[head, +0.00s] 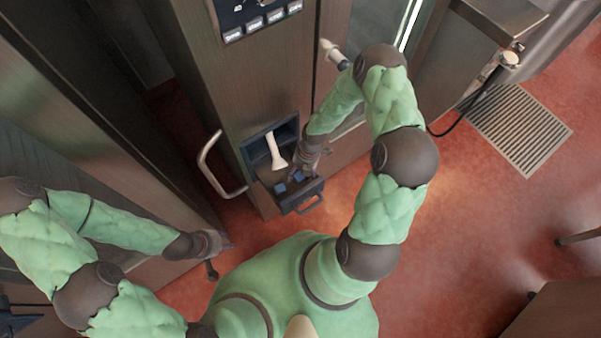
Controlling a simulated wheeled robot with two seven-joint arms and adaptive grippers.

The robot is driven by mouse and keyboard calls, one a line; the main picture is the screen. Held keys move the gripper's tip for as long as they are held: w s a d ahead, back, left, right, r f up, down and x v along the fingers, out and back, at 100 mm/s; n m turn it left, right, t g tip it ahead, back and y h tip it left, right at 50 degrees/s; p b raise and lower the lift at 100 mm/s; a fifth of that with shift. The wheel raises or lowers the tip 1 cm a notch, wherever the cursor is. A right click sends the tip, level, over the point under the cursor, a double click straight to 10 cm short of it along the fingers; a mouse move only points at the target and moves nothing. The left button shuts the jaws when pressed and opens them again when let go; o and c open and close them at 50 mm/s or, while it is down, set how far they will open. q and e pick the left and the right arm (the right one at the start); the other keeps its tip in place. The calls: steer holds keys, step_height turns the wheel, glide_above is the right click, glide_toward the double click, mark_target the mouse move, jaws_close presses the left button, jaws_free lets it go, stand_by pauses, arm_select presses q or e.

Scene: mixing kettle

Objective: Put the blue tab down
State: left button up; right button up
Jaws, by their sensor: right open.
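A small blue tab (281,187) lies in the pulled-out dark drawer (262,176) at the lower front of the steel machine. A second blue piece (297,176) shows beside it, right by my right gripper (299,171). My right gripper is open and reaches down over the drawer's right side. I cannot tell whether its fingers touch the second piece. My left gripper (212,249) is low at the left, away from the drawer, and its fingers are too small and dark to read.
A white handle-shaped piece (276,151) stands tilted in the drawer recess. A curved metal door handle (212,165) sticks out to its left. A control panel (258,18) is above. A floor grate (520,125) and open red floor lie to the right.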

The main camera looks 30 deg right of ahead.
arm_select(q)
steer(key=shift+r+p, duration=2.25)
arm_select(e)
steer(key=v, duration=1.2)
steer(key=shift+r, duration=0.1)
